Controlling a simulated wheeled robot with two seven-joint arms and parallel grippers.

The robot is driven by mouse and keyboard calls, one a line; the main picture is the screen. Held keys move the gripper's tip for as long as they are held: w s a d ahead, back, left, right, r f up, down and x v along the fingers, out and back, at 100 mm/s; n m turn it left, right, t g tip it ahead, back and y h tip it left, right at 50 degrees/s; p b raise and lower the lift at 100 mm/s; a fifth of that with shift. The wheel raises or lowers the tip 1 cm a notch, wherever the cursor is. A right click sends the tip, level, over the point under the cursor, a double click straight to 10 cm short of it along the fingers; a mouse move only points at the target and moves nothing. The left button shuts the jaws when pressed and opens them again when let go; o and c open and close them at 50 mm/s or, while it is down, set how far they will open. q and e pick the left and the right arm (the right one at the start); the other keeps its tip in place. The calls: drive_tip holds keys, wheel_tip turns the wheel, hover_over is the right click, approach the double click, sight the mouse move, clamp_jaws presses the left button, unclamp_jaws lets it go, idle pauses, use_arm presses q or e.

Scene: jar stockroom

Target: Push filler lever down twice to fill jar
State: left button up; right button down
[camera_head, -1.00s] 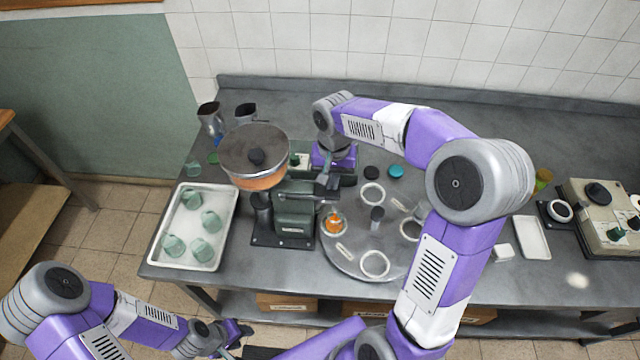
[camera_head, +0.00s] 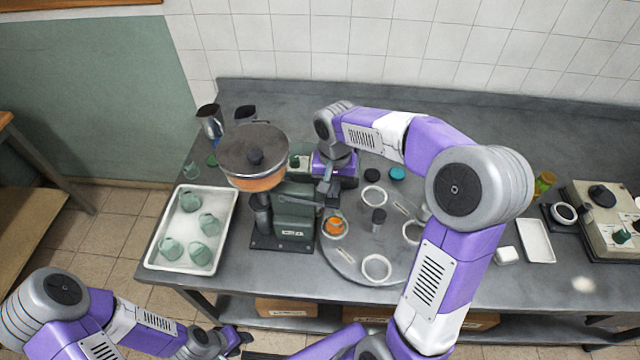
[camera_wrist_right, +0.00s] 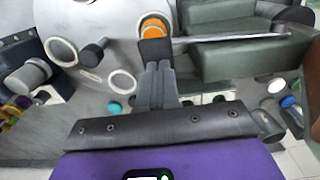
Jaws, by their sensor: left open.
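The green filler (camera_head: 296,212) stands on the bench, with an orange-filled round hopper (camera_head: 256,178) on top. Its lever (camera_wrist_right: 225,37) runs across the right wrist view to a dark end grip (camera_wrist_right: 155,52). My right gripper (camera_wrist_right: 157,66) has its fingers together, with the tips at this grip; whether they press on it is unclear. It also shows beside the filler in the head view (camera_head: 329,190). A jar with orange content (camera_head: 335,226) stands below, on the round turntable's edge; it shows partly in the wrist view (camera_wrist_right: 153,27). My left gripper (camera_head: 243,341) is open and empty, off the bench front.
A white tray (camera_head: 232,225) with several greenish jars lies left of the filler. The grey turntable (camera_head: 345,268) carries white rings and a dark-topped post (camera_head: 378,218). Metal jugs (camera_head: 210,120) stand behind left. A beige machine (camera_head: 590,215) stands at far right.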

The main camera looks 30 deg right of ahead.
drive_tip(key=shift+s, duration=0.1)
drive_tip(key=shift+r+p, duration=2.65)
drive_tip(key=shift+r, duration=0.55)
drive_tip(key=shift+f, duration=0.15)
drive_tip(key=shift+f+b, duration=0.6)
drive_tip(key=shift+f, duration=0.1)
drive_tip(key=shift+s+d+f+b, duration=0.1)
drive_tip(key=shift+d+f+b, duration=0.05)
drive_tip(key=shift+f+b, duration=1)
drive_tip(key=shift+d+f+b, duration=0.1)
drive_tip(key=shift+f+b, duration=0.7)
drive_tip(key=shift+f, duration=0.6)
drive_tip(key=shift+r, duration=0.1)
